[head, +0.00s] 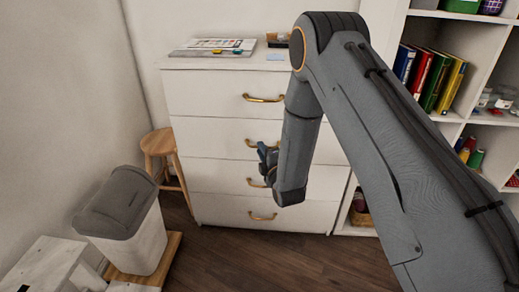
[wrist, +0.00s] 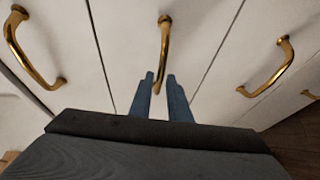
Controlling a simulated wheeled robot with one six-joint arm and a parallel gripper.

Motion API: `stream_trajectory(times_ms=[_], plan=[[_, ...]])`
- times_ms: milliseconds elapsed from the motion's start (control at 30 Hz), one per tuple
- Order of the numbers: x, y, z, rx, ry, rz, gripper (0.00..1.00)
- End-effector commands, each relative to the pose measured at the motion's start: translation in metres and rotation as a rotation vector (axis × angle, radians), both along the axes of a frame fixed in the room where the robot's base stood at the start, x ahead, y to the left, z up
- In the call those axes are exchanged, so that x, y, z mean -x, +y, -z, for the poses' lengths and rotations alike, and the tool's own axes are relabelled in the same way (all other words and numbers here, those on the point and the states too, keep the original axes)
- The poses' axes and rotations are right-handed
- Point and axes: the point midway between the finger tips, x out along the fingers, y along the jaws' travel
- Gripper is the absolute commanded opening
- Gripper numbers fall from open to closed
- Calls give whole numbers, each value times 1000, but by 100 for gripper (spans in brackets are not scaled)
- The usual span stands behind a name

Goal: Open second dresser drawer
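A white dresser (head: 218,135) stands against the wall with its drawers shut, each with a curved brass handle. The second drawer's handle (head: 250,142) is partly hidden by my gripper (head: 262,150) in the head view. In the wrist view, which is turned sideways, the second handle (wrist: 164,45) is upright at the centre. My gripper (wrist: 160,82) has its two blue fingers apart, with the lower end of this handle showing between the fingertips. I see a gap beside the handle and cannot tell whether either finger touches it.
The top drawer handle (head: 263,98) and third drawer handle (head: 257,183) are close above and below. A lidded bin (head: 135,225) and wooden stool (head: 158,145) stand left. A bookshelf (head: 395,25) adjoins the right. The wooden floor (head: 250,260) before the dresser is clear.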

Motion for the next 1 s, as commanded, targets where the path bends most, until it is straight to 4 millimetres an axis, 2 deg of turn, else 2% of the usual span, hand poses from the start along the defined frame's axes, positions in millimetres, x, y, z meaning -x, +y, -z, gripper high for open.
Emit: stream_trajectory(times_ms=[200, 533, 633, 1000], plan=[[-20, 7, 2, -1, -1, 0, 17], [-23, 9, 2, 0, 1, 1, 17], [-23, 9, 2, 0, 1, 1, 0], [-23, 8, 3, 0, 1, 1, 0]])
